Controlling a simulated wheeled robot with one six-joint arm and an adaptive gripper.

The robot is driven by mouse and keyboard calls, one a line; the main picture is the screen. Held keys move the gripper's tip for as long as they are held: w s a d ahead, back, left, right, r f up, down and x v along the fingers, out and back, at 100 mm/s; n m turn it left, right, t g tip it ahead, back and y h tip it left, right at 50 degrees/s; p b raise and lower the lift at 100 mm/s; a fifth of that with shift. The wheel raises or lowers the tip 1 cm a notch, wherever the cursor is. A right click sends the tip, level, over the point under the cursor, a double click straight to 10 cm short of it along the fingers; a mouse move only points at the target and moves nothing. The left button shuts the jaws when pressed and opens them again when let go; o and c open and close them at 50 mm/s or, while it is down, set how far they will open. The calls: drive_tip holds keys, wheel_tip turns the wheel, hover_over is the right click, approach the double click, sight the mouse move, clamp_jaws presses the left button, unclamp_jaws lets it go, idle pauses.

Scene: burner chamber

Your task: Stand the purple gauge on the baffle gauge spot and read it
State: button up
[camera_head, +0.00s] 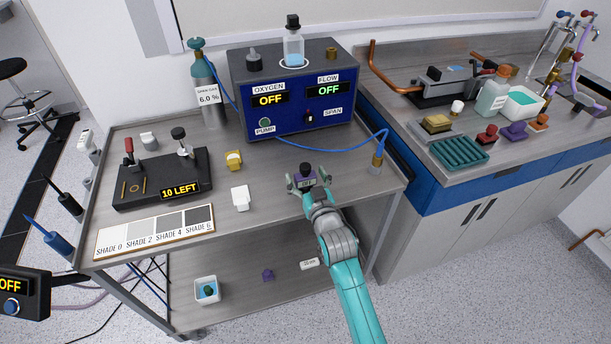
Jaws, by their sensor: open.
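A small purple block with a black knob on top and a pale face (305,179), likely the purple gauge, stands upright near the front right of the cart top. My gripper (307,183) is open, with one finger to each side of this block; whether they touch it I cannot tell. The face is too small to read. Another purple piece (268,275) lies on the cart's lower shelf, and a purple block (514,131) sits on the right bench. I cannot make out a marked baffle gauge spot.
The blue analyser box (290,95) stands at the cart's back, its oxygen and flow displays reading OFF. A black device (163,180) reads 10 LEFT. A shade card (155,232), yellow block (233,161) and white block (240,197) lie left of my gripper. A blue hose (340,149) crosses behind it.

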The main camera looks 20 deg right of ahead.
drive_tip(key=s, duration=1.1)
drive_tip(key=shift+s, duration=0.35)
drive_tip(key=s+f, duration=0.5)
drive_tip(key=s, duration=0.6)
drive_tip(key=s+r+g, duration=0.2)
drive_tip(key=s+g, duration=0.1)
drive_tip(key=s, duration=2.7)
drive_tip(key=shift+r, duration=0.15)
drive_tip(key=shift+o, duration=1)
drive_tip(key=shift+s+r, duration=0.15)
drive_tip(key=shift+s, duration=0.2)
